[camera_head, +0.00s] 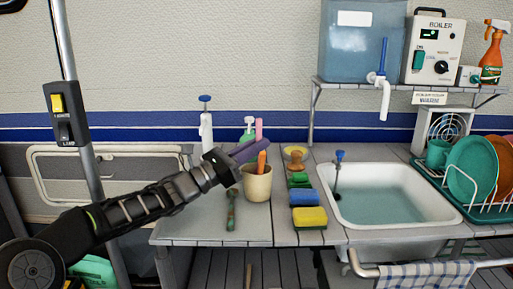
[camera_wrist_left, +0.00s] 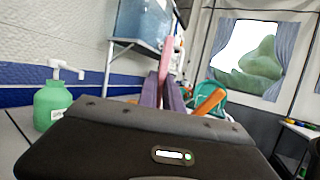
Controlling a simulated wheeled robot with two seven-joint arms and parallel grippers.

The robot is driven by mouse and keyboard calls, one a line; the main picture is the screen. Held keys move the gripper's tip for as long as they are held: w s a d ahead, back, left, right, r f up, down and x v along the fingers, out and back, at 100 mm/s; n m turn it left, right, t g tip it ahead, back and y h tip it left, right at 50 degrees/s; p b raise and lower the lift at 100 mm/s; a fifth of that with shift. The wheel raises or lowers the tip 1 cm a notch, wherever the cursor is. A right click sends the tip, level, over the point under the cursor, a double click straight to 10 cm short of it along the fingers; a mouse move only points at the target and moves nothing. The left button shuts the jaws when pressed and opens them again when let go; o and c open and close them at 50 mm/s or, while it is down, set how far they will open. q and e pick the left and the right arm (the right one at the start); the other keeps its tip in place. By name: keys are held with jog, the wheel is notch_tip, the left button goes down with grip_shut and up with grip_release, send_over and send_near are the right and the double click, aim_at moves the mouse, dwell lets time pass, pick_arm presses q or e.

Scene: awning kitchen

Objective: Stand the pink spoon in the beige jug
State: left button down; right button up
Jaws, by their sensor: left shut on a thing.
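The beige jug (camera_head: 257,187) stands upright on the counter, with an orange utensil (camera_head: 262,161) standing in it; the orange utensil also shows in the left wrist view (camera_wrist_left: 211,101). My left gripper (camera_head: 258,147) reaches in from the left just above the jug. Its purple fingers are shut on the pink spoon (camera_head: 259,129), which points upward above them. In the left wrist view the spoon (camera_wrist_left: 167,55) rises between the fingers (camera_wrist_left: 162,90). The spoon's lower part is hidden, so I cannot tell whether it is inside the jug. My right gripper is not in view.
A green-handled brush (camera_head: 231,211) lies left of the jug. A blue sponge (camera_head: 304,197) and a yellow sponge (camera_head: 309,218) lie to its right, before the sink (camera_head: 400,205).

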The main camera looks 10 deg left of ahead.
pick_arm(q)
jog(key=c, duration=1.4)
grip_release()
jog(key=shift+c, duration=0.2)
jog(key=shift+a, duration=0.1)
jog(key=v, duration=0.7)
jog(key=shift+s+a+f+b, duration=0.15)
jog(key=shift+s+b, duration=0.15)
